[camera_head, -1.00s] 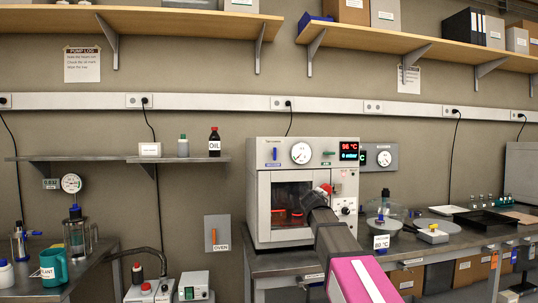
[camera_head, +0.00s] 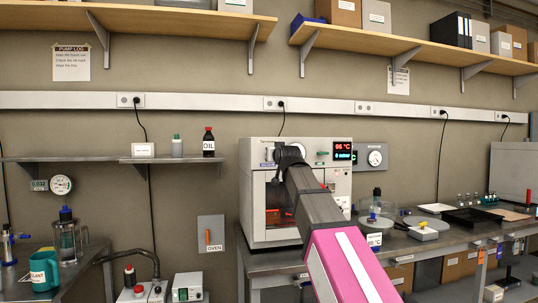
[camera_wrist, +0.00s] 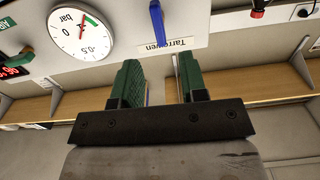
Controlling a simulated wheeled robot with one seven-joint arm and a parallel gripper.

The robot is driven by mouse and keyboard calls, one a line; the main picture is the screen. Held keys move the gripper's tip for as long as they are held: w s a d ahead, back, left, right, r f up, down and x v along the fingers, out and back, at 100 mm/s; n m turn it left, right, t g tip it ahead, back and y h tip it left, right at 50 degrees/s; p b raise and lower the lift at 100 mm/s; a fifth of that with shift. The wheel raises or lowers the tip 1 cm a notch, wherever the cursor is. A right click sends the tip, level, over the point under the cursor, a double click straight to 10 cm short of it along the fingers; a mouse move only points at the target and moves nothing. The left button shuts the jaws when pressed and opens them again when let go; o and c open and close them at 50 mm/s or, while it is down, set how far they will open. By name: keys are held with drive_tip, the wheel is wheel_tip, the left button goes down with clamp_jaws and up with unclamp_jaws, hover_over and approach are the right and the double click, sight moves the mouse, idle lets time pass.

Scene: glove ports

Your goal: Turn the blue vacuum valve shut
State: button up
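The blue vacuum valve is a small lever on the upper front panel of the grey oven (camera_head: 258,215). In the wrist view the blue lever (camera_wrist: 157,25) lies just beyond the fingertips, roughly in line with the gap between them. It stands nearly along the fingers' direction, beside the maker's label. My gripper (camera_wrist: 157,75) has two green fingers set apart with nothing held between them. I see no clear contact with the lever.
The round pressure dial (camera_wrist: 82,35) and a green lever (camera_wrist: 27,54) are beside the blue lever on the panel. The red and green display (camera_head: 342,150) is at the panel's right. A bench with a glass vessel (camera_head: 377,207) extends right. A wall shelf (camera_head: 180,22) is above.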

drive_tip(key=x, duration=0.9)
drive_tip(key=shift+f, duration=0.1)
clamp_jaws()
